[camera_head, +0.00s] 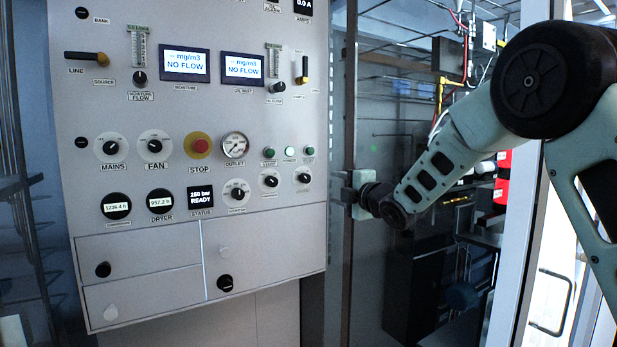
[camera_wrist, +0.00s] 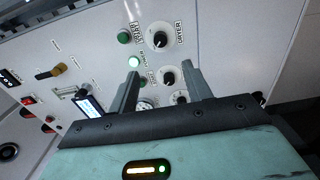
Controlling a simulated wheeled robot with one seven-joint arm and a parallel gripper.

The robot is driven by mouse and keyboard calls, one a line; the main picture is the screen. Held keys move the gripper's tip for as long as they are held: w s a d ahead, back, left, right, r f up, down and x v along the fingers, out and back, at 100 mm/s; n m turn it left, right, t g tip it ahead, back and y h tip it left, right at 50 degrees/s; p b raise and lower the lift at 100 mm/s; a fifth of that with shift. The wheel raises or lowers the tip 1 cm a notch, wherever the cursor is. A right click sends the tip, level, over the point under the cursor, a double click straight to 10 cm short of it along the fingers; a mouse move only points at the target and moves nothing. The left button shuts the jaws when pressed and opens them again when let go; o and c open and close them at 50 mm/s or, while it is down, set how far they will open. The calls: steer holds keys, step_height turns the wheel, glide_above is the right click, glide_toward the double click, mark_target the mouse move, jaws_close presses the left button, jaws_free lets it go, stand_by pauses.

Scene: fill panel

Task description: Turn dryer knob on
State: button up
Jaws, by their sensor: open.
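The dryer knob (camera_wrist: 160,39) is a black knob on a white round plate, with a DRYER label beside it in the wrist view. In the head view, I take it to be the rightmost small knob (camera_head: 303,178) of the lower row, but its label is too small to read there. My gripper (camera_head: 343,190) is just off the panel's right edge in the head view. In the wrist view, my gripper (camera_wrist: 162,80) is open, with nothing held. Its fingertips appear below the dryer knob, either side of another knob (camera_wrist: 168,77). The dryer knob's exact setting is unclear.
The grey control panel (camera_head: 190,225) carries several other knobs, a red STOP button (camera_head: 200,146), an outlet gauge (camera_head: 235,146) and indicator buttons, the middle one (camera_head: 290,151) lit. A glass-fronted cabinet frame (camera_head: 348,100) and wiring stand behind my arm.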

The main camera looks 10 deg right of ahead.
mark_target(307, 179)
steer(key=p+x, duration=0.6)
steer(key=x, duration=0.8)
steer(key=shift+w+a, duration=0.15)
steer(key=shift+w, duration=0.15)
steer(key=shift+f, duration=0.1)
steer(key=c, duration=1)
